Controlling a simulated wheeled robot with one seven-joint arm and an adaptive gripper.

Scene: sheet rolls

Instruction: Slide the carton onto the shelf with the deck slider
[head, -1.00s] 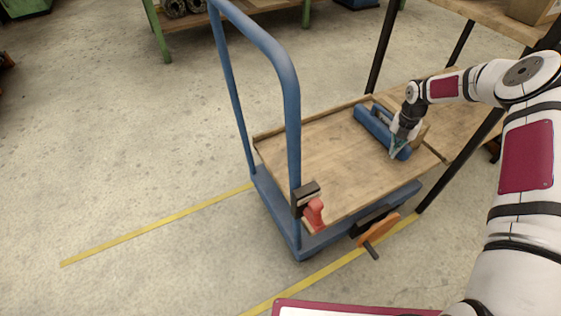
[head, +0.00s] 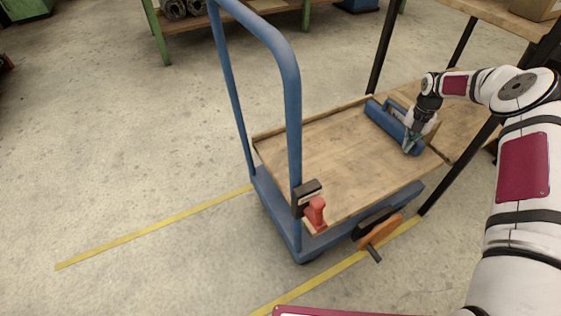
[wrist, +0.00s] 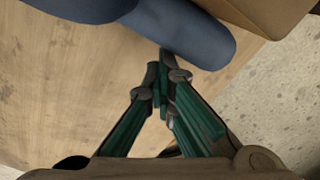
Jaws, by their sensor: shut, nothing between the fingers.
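The deck slider (head: 384,121) is a blue bar with a handle, lying across the right end of the cart's wooden deck (head: 330,160). The brown carton (head: 433,131) is just beyond it, mostly hidden by the slider and my arm; its edge shows at top right in the wrist view (wrist: 272,14). The low wooden shelf (head: 468,118) adjoins the deck's right end. My gripper (head: 409,148) is shut and empty, with its fingertips against or very near the slider's side. In the wrist view the closed tips (wrist: 163,80) meet the blue bar (wrist: 195,38).
The blue cart handle (head: 293,110) rises at the deck's left end. A red lever (head: 317,211) and an orange lever (head: 378,231) sit at the cart's near side. Dark shelf posts (head: 460,165) flank the shelf. The deck left of the slider is clear.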

